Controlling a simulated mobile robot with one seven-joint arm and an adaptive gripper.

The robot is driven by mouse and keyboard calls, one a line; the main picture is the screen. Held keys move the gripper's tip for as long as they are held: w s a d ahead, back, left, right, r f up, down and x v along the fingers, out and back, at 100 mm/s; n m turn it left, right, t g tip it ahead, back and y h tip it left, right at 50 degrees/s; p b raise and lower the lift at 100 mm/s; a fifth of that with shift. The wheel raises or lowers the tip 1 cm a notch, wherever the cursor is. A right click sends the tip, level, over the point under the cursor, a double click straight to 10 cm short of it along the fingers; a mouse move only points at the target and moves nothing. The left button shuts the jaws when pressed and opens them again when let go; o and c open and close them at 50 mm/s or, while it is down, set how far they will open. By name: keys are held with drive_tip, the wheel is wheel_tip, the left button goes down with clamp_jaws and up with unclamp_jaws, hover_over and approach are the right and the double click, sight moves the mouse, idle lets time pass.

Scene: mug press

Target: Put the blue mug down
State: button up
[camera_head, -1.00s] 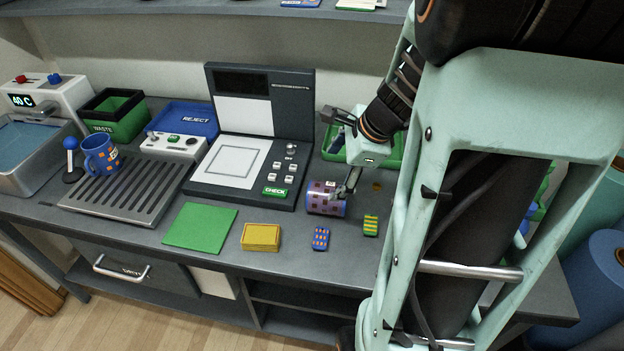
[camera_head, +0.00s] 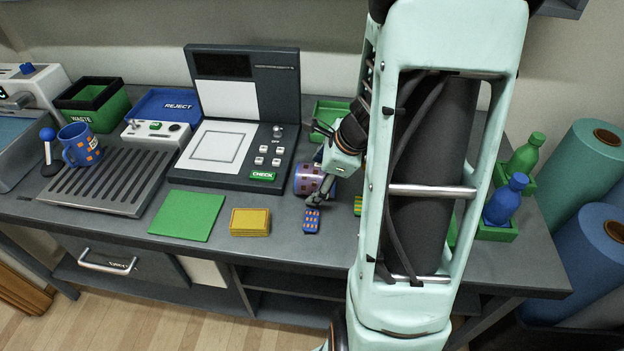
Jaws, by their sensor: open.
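The blue mug (camera_head: 80,146) with orange squares stands upright on the dark slatted grate (camera_head: 145,189) at the left of the bench. My gripper (camera_head: 319,200) is far to its right, low over the bench, with open, empty jaws. The gripper is beside a purple cylinder (camera_head: 306,179) with dark squares that lies on its side, possibly another mug. The fingertips are between this cylinder and a small blue pad with orange marks (camera_head: 311,221); whether they touch either is not clear.
The press with the CHECK button (camera_head: 230,160) stands mid-bench. A green square (camera_head: 187,216) and a yellow stack (camera_head: 250,222) lie in front. A blue-knobbed lever (camera_head: 48,150) is beside the mug. Bottles (camera_head: 503,203) stand at the right. My arm hides part of the bench's right side.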

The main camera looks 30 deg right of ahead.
drive_tip(key=shift+w+a+f, duration=0.1)
drive_tip(key=shift+w+f, duration=0.1)
drive_tip(key=shift+f, duration=0.3)
drive_tip(key=c, duration=1.5)
drive_tip(key=shift+r, duration=0.1)
drive_tip(key=shift+c, duration=0.9)
drive_tip(key=shift+r, duration=0.1)
